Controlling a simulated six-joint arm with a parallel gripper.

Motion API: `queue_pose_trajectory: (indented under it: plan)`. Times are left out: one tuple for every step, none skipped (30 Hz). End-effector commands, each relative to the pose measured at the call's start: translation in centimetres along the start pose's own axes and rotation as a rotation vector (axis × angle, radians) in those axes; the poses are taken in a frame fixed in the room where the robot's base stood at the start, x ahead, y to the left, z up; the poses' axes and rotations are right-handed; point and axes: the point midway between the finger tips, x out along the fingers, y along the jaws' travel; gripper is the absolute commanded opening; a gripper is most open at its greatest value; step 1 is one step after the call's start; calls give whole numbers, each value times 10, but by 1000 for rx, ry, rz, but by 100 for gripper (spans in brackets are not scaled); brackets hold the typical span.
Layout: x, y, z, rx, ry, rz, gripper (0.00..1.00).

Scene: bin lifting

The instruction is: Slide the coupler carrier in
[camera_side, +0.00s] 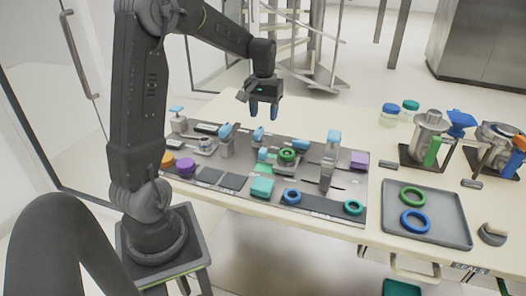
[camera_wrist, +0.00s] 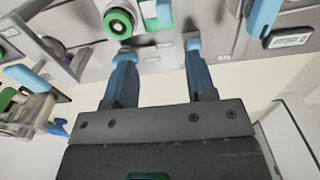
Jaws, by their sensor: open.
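The coupler carrier seems to be the small grey block (camera_side: 286,168) in the middle of the long grey work board, with a green ring (camera_side: 287,155) on top and a pale cyan grip (camera_side: 263,154) at its left; I cannot tell this for sure. In the wrist view the green ring (camera_wrist: 118,23) and a pale green-cyan grip (camera_wrist: 158,14) show beyond my fingertips. My gripper (camera_side: 264,116) hangs above the back of the board, blue fingers pointing down. In the wrist view my gripper (camera_wrist: 158,48) has its fingers apart with nothing between them. Whether the carrier is seated cannot be told.
A tall post with a blue top (camera_side: 333,137) and a blue-handled lever (camera_side: 225,131) stand on the board. A grey tray (camera_side: 440,235) with green and blue rings lies at right.

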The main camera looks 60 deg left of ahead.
Motion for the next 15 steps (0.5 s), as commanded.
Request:
queue_pose_trajectory:
  plan:
    - [4, -4, -4, -14, -9, -1, 51]
    - [6, -5, -5, -18, -12, -2, 51]
    - [8, -6, -6, -21, -14, -2, 51]
    - [10, -6, -6, -22, -15, -2, 51]
    - [12, -6, -6, -22, -16, -2, 51]
    - [16, -6, -6, -21, -17, -2, 51]
    - [20, -6, -6, -21, -17, -2, 51]
    - [24, -6, -6, -20, -17, -2, 51]
    - [31, -6, -5, -20, -18, -2, 51]
    - [36, -6, -5, -20, -19, -2, 51]
    - [43, -6, -5, -20, -19, -2, 51]
    - [51, -6, -5, -19, -20, -2, 51]
    - [57, -6, -4, -19, -19, -2, 51]
    - [64, -6, -4, -19, -20, -2, 51]
    - [72, -6, -4, -19, -19, -2, 51]
